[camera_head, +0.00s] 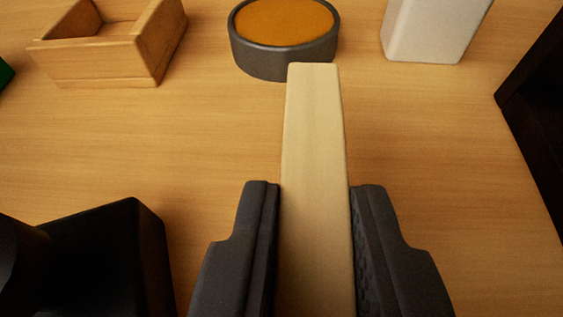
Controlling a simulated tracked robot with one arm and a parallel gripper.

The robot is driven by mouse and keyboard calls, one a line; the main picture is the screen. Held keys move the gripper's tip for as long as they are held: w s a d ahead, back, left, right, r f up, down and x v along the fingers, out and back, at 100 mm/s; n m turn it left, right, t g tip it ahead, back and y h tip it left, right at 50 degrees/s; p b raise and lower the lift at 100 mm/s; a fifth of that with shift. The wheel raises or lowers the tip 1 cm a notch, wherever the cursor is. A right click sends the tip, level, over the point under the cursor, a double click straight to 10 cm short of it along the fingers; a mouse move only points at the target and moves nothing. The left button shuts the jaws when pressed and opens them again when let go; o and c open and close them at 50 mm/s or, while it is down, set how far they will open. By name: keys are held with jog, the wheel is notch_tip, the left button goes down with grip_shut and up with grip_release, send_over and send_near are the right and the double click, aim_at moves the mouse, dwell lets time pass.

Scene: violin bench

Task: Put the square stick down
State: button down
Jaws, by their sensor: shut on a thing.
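The square stick (315,150) is a long pale wooden bar in the middle of the view. My gripper (315,190) is shut on it, with one dark finger on each side. The stick points away from me, and its far end overlaps the lower edge of a round dark dish in the picture. I cannot tell whether the stick touches the bench or is held above it. Its near end runs out of the bottom of the view.
The round dish (262,57) with an orange-brown top stands at the back. A small wooden box (100,62) is at back left, a white block (430,30) at back right. Dark objects stand at lower left (105,255) and the right edge (535,110). Bare bench (430,130) lies between.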

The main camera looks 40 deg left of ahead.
aim_at(301, 264)
jog(key=shift+w+a+f, duration=0.15)
jog(key=shift+w+a, duration=0.3)
jog(key=shift+a, duration=0.05)
jog(key=shift+d+f, duration=0.1)
jog(key=shift+f, duration=1.5)
jog(key=shift+f, duration=0.15)
jog(key=c, duration=1.3)
grip_release()
jog(key=shift+s+r, duration=0.15)
jog(key=shift+r, duration=0.05)
jog(key=v, duration=1.1)
jog(key=shift+s+d, duration=0.15)
jog(key=shift+s, duration=0.2)
jog(key=shift+r, duration=0.15)
